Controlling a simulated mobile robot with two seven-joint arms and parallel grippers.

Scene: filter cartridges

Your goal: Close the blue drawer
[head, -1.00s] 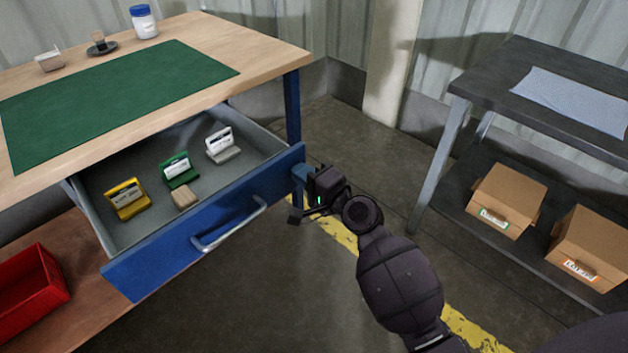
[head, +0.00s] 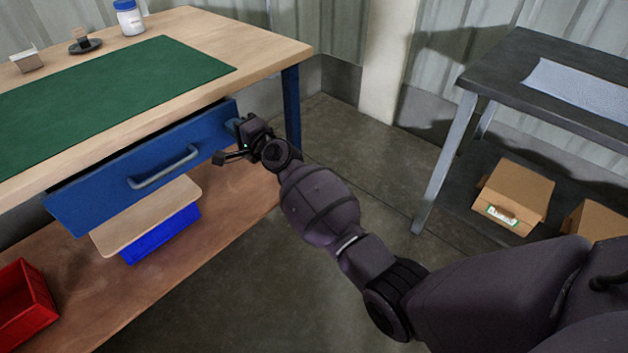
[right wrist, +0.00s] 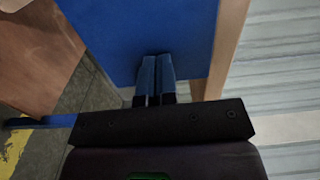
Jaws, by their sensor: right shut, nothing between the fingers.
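The blue drawer (head: 110,187) sits under the wooden bench top, with its front panel close to the bench edge and its inside hidden from the head view. A grey bar handle (head: 163,167) is on its front. My right gripper (head: 232,125) is shut and empty, with its fingertips at the right end of the drawer front. In the right wrist view the shut blue fingers (right wrist: 153,75) point at the blue panel (right wrist: 140,28) and appear to touch it. My left gripper is not in view.
On the lower shelf are a red bin (head: 22,305) and a blue box (head: 165,235) with a tan board (head: 145,218) over it. A green mat (head: 110,88) and a white jar (head: 130,18) are on the bench. A dark rack (head: 530,80) with cardboard boxes (head: 515,192) stands at right.

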